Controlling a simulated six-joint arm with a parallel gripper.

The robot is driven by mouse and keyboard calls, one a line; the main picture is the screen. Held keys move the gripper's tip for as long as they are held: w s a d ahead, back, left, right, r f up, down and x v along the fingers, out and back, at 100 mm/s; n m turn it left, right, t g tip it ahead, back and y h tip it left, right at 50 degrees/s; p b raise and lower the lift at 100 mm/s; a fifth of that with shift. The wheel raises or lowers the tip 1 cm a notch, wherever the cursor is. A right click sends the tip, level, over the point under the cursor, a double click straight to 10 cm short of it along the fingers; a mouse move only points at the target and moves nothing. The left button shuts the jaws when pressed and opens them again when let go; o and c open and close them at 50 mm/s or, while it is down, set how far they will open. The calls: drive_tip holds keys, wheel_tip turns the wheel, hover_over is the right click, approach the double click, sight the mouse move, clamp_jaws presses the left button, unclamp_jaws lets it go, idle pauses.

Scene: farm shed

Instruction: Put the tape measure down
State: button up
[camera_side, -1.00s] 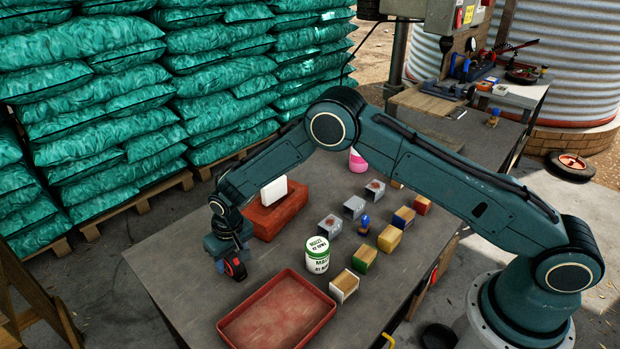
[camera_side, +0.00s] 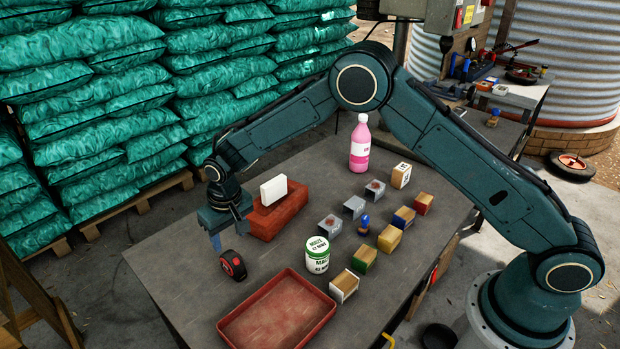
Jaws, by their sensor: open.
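My gripper (camera_side: 228,243) is open just above and behind the tape measure, pointing down. It appears clear of the tape measure. One blue-grey finger shows clearly; the other is partly hidden by the wrist.
A red brick-like block (camera_side: 268,219) with a white block (camera_side: 273,190) on it is close right of my gripper. A red tray (camera_side: 278,314) is in front. Several small blocks and a pink bottle (camera_side: 360,146) stand to the right. The table's left part is bare.

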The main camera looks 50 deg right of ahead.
drive_tip(key=shift+s+r, duration=0.15)
drive_tip(key=shift+r, duration=0.7)
drive_tip(key=shift+s+r, duration=0.1)
drive_tip(key=shift+r, duration=0.7)
drive_tip(key=shift+r, duration=0.1)
drive_tip(key=s+d+r+t, duration=0.1)
drive_tip(key=s+d+r, duration=0.35)
drive_tip(key=r, duration=0.35)
drive_tip(key=s+d+r, duration=0.4)
drive_tip(key=s+r, duration=0.1)
drive_tip(key=r, duration=0.2)
drive_tip(key=s+d+r+t, duration=0.1)
drive_tip(key=s+d+r, duration=0.35)
drive_tip(key=r, duration=0.35)
drive_tip(key=s+d+t, duration=0.1)
drive_tip(key=s+d, duration=0.2)
drive_tip(key=s, duration=0.8)
drive_tip(key=s+d+r, duration=0.1)
drive_tip(key=s+d, duration=0.2)
drive_tip(key=s, duration=0.9)
drive_tip(key=shift+t, duration=0.4)
